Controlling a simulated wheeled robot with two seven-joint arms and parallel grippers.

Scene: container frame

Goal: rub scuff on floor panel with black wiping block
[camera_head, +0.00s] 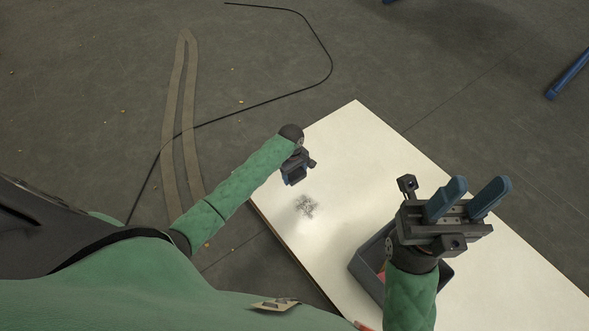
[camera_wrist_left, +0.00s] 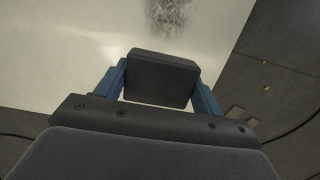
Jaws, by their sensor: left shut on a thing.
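The white floor panel (camera_head: 350,135) lies on the dark floor. A grey speckled scuff (camera_head: 306,206) marks it near its left edge; the scuff also shows at the top of the left wrist view (camera_wrist_left: 168,14). My left gripper (camera_head: 295,172) is above the panel, just up-left of the scuff in the head view. It is shut on the black wiping block (camera_wrist_left: 161,78), which sits between its blue fingers. I cannot tell whether the block touches the panel. My right gripper (camera_head: 467,199) is open and empty over the right part of the panel, its two blue fingers apart.
A dark grey bin (camera_head: 364,262) stands on the panel, partly hidden by my right arm. A black cable (camera_head: 331,62) and a brown looped strip (camera_head: 187,75) lie on the floor. Blue bars (camera_head: 568,75) show at upper right. Small debris dots the floor.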

